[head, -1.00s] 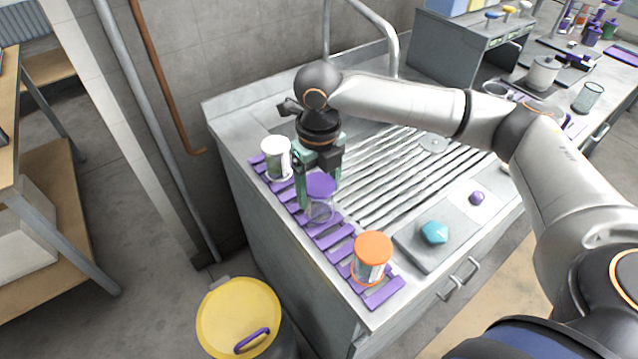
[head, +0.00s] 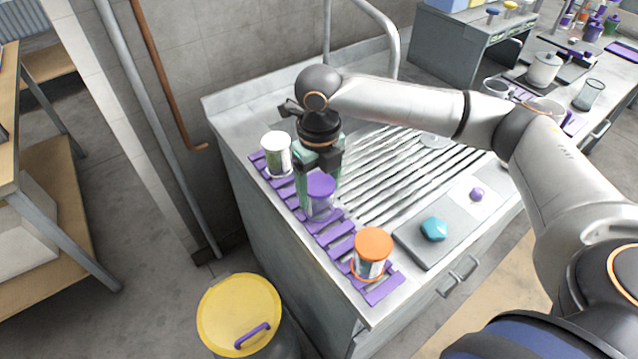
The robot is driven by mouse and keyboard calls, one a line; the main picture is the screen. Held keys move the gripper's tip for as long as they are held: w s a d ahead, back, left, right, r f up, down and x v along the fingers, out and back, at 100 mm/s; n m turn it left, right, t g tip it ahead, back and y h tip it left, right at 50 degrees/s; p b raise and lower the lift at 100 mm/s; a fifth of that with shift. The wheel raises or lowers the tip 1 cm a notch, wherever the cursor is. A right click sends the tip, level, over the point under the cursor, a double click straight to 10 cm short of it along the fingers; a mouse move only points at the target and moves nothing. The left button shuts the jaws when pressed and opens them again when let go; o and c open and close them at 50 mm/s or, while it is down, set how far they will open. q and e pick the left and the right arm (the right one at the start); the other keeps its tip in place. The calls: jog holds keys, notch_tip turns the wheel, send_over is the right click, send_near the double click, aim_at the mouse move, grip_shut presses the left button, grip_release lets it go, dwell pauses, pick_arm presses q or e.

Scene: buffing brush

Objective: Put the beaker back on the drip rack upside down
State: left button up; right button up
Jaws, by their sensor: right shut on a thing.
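A clear beaker with a purple base (head: 321,186) is upside down, base up and clear body down, over the purple slatted drip rack (head: 334,234). It looks upright, and its lower rim is at or just above the slats; I cannot tell whether it touches. My left gripper is out of view.
A yellow-lidded bin (head: 238,312) stands on the floor.

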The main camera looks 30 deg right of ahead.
jog(key=o, duration=1.5)
notch_tip(320, 180, up, 12)
jog(key=shift+r, duration=0.25)
